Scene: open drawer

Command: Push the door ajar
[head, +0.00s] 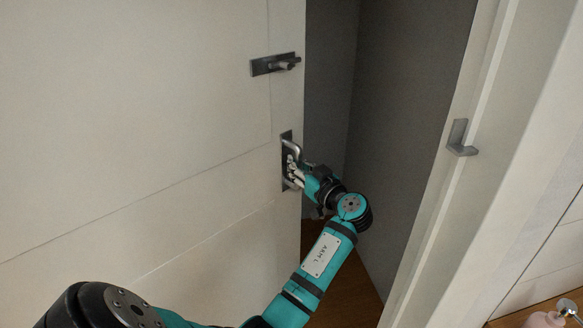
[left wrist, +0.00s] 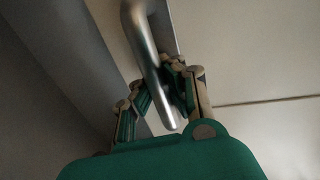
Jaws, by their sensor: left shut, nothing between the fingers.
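The white door (head: 150,110) stands partly open, with a dark gap between its edge and the frame on the right. A metal pull handle (head: 291,150) on a dark plate sits near the door's edge. My left gripper (head: 293,172) is at the lower part of this handle, shut and with nothing held. In the left wrist view the curved silver handle (left wrist: 146,50) runs past the fingertips of my left gripper (left wrist: 158,88). I cannot tell whether they touch it. My right gripper is not in view.
A dark latch (head: 275,64) is on the door above the handle. The white door frame (head: 440,210) with a metal strike piece (head: 460,138) stands at the right. Wooden floor (head: 350,275) shows in the gap. A pinkish object (head: 543,320) is at the bottom right corner.

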